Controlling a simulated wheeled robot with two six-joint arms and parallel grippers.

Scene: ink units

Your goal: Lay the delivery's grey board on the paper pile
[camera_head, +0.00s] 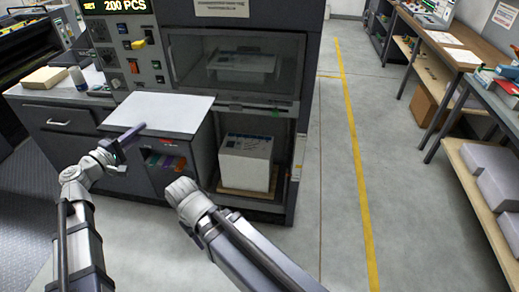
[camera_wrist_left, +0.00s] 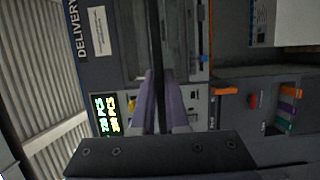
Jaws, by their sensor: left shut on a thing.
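My left gripper (camera_head: 134,131) is shut on the front edge of a flat light grey board (camera_head: 167,112), which lies level in the air before the machine. In the left wrist view the board (camera_wrist_left: 155,35) shows edge-on as a thin dark bar between my two purplish fingers (camera_wrist_left: 158,85). A white paper pile (camera_head: 246,170) with print on its top stands on a wooden pallet in the machine's open lower bay, to the right of the board. My right arm's end (camera_head: 183,192) is in front of the machine; its fingers do not show.
Above the bay, a window (camera_head: 238,62) shows another printed stack inside. A control panel (camera_head: 130,50) with a lit counter is at upper left. Coloured ink units (camera_head: 165,162) sit under the board. The floor (camera_head: 335,180) to the right is clear; shelves and benches line the far right.

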